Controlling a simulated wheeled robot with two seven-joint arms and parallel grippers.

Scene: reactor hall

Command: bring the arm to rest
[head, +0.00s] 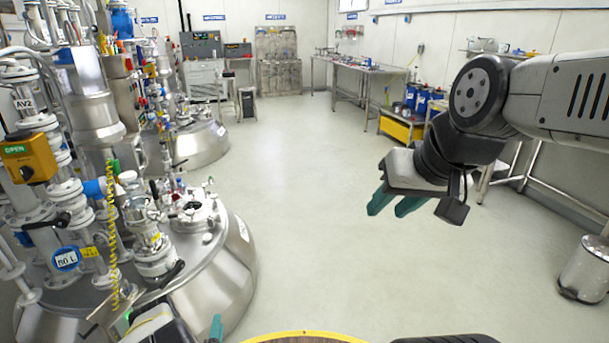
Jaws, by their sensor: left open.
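My right arm comes in from the right, and its gripper (393,205) hangs over the open floor, right of the middle. Its two teal fingers point down and to the left with a gap between them and nothing in the gap. My left gripper (190,328) shows only in part at the bottom edge, close in front of the near steel vessel. One teal fingertip stands out clearly; the rest is cut off by the frame. I see nothing held in it.
The near steel reactor vessel (232,265) with pipes and valves fills the left side. A yellow valve box (27,160) is mounted there. A second vessel (200,147) stands behind. Steel tables (370,70) line the back right. A metal bin (585,270) stands far right. The middle floor (300,180) is clear.

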